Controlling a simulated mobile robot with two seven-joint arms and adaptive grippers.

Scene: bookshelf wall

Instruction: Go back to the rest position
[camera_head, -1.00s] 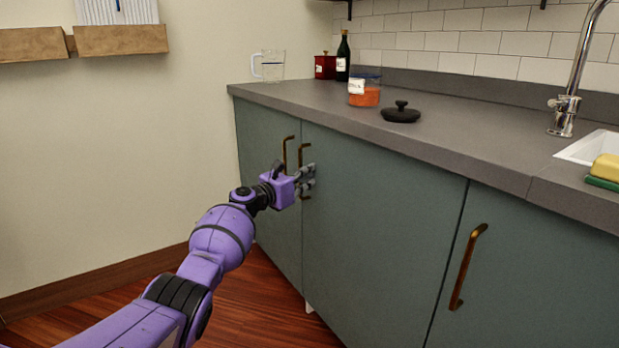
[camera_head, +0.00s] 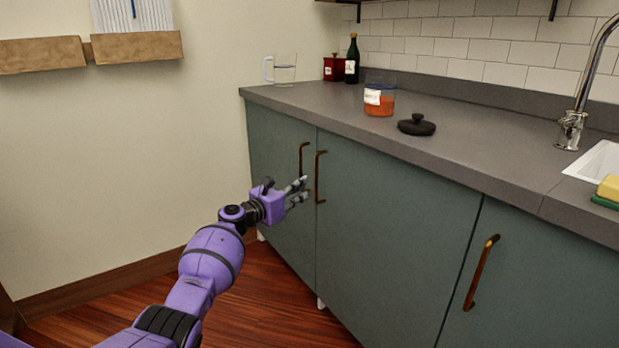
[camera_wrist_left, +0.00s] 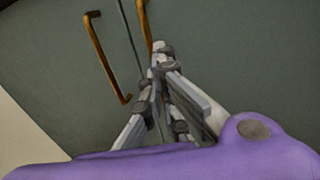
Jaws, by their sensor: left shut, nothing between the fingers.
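My left gripper (camera_head: 301,190) is shut and empty, in front of the teal cabinet doors (camera_head: 400,225) in the head view. It is close to the two brass handles, the left handle (camera_head: 302,160) and the right handle (camera_head: 319,177), and appears apart from them. In the left wrist view the shut fingers (camera_wrist_left: 160,75) point at the doors, with the left handle (camera_wrist_left: 106,55) to their left and part of the right handle (camera_wrist_left: 145,22) just beyond them. Both doors look shut. My right gripper is not in view.
A grey counter (camera_head: 470,160) runs above the doors. On it are a glass mug (camera_head: 284,69), a red canister (camera_head: 334,68), a dark bottle (camera_head: 352,60), a jar (camera_head: 379,100), a black lid (camera_head: 416,125) and a tap (camera_head: 572,125). Another handle (camera_head: 481,272) projects at right. The wooden floor (camera_head: 265,310) is clear.

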